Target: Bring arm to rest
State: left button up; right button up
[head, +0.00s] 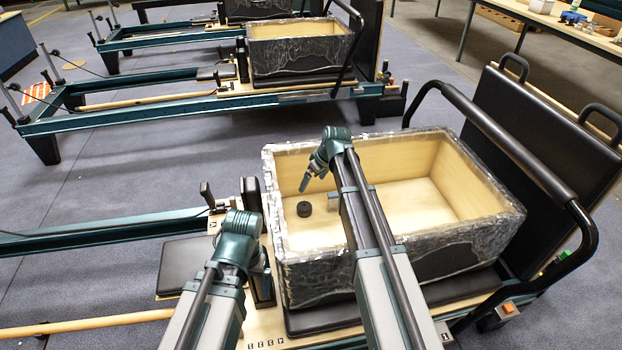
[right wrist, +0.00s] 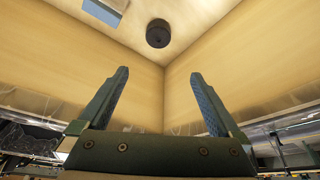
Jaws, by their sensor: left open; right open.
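My right arm reaches over the open wooden crate (head: 470,180), which has a pale inside and a shiny wrapped outside. My right gripper (head: 305,184) is open and empty above the left part of the crate. In the right wrist view its two fingers (right wrist: 160,85) stand wide apart. A black round puck (head: 304,209) lies on the crate floor; it also shows beyond the fingertips in the right wrist view (right wrist: 158,33), not between them. My left gripper (head: 241,238) is left of the crate, near its outer wall; its fingers are mostly hidden behind the wrist.
The crate stands on a reformer with a black curved bar (head: 520,150) and a padded board (head: 545,130) at right. A dark pad (head: 187,264) lies left. A second reformer (head: 180,115) with another crate (head: 300,45) stands behind. Floor (head: 130,165) between is clear.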

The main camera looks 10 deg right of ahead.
dwell(0.4)
jog(key=b, duration=1.2)
send_over(301, 205)
jog(key=s+d, duration=0.1)
jog(key=s, duration=0.1)
jog(key=f, duration=1.1)
jog(key=shift+w+f, duration=0.25)
jog(key=shift+f, duration=0.35)
jog(key=shift+r, duration=0.25)
